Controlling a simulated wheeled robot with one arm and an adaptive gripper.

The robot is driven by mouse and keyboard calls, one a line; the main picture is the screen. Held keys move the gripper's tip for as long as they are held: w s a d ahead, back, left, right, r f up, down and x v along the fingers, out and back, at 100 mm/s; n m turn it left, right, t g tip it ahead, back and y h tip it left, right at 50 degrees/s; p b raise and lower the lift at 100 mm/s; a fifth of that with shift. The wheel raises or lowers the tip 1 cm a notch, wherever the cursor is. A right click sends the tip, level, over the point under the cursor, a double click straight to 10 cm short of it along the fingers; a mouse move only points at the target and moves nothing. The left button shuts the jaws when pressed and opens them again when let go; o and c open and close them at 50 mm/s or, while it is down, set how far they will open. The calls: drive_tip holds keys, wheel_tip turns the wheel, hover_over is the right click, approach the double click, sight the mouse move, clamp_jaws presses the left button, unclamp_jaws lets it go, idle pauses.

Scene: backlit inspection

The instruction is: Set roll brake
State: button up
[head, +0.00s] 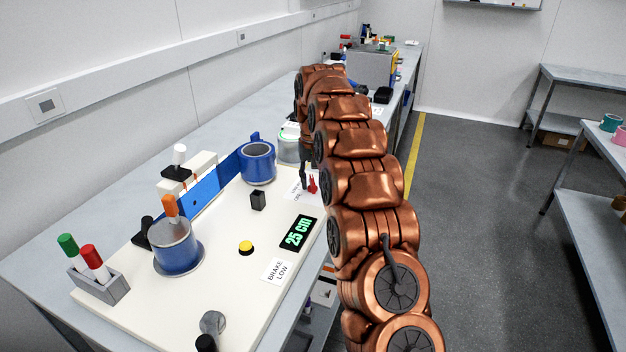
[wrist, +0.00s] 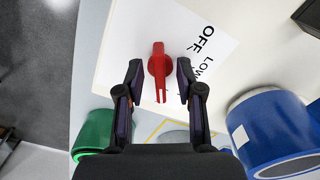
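The red brake knob (wrist: 158,66) stands on a white card printed OFF and LOW, with more text cut off or hidden, in the wrist view. My gripper (wrist: 159,76) is open, with one dark finger on each side of the knob and a visible gap on both sides. In the head view the red knob (head: 312,184) shows beside my dark fingers at the right edge of the white board (head: 215,275). A card reading BRAKE LOW (head: 277,271) lies near the board's front right. I cannot tell which mark the knob points to.
The board carries a display reading 25 cm (head: 297,233), a yellow button (head: 246,248), a small black block (head: 258,200) and two blue rolls (head: 176,250) (head: 257,164). A pen holder (head: 100,287) stands at left. A green-topped container (head: 288,147) stands behind the board.

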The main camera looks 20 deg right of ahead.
sight(313, 181)
drive_tip(key=shift+r, duration=3.75)
drive_tip(key=shift+s+a+r, duration=0.15)
drive_tip(key=s+a+r+n+p, duration=0.1)
drive_tip(key=s+a+r, duration=0.15)
drive_tip(key=s, duration=0.45)
drive_tip(key=s+a+r+g+p, duration=0.1)
drive_tip(key=s+a, duration=0.3)
drive_tip(key=s, duration=0.3)
drive_tip(key=s+a+r+n+p, duration=0.1)
drive_tip(key=s+a+r, duration=0.15)
drive_tip(key=s, duration=0.55)
drive_tip(key=s+a+f, duration=0.1)
drive_tip(key=s+f, duration=0.1)
drive_tip(key=s, duration=0.7)
drive_tip(key=s+a+f+p, duration=0.1)
drive_tip(key=s+a+f, duration=0.1)
drive_tip(key=s, duration=0.6)
drive_tip(key=s+a+f+n, duration=0.1)
drive_tip(key=s+f, duration=0.2)
drive_tip(key=s, duration=0.6)
drive_tip(key=shift+s+a+f+g+p, duration=0.15)
drive_tip(key=shift+s+f+g+p, duration=0.15)
drive_tip(key=shift+s+g, duration=0.1)
